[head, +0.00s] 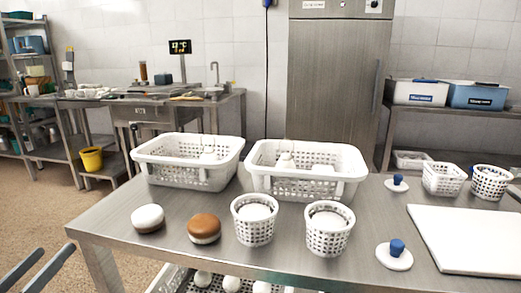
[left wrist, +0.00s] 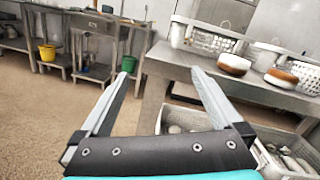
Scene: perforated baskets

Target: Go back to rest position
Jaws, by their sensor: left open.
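My left gripper (head: 57,248) is at the lower left of the head view, off the table's left end. In the left wrist view its two fingers (left wrist: 158,74) are spread wide with nothing between them. It is apart from the steel table (head: 112,222). My right gripper is not in view.
The table bears two large white baskets (head: 188,178) (head: 262,184), small round baskets (head: 254,234) (head: 329,243), a white-topped round item (head: 148,219), a brown-topped one (head: 204,228) and a white board (head: 470,240). A crate (head: 172,279) stands below. Floor (head: 50,205) at left is clear.

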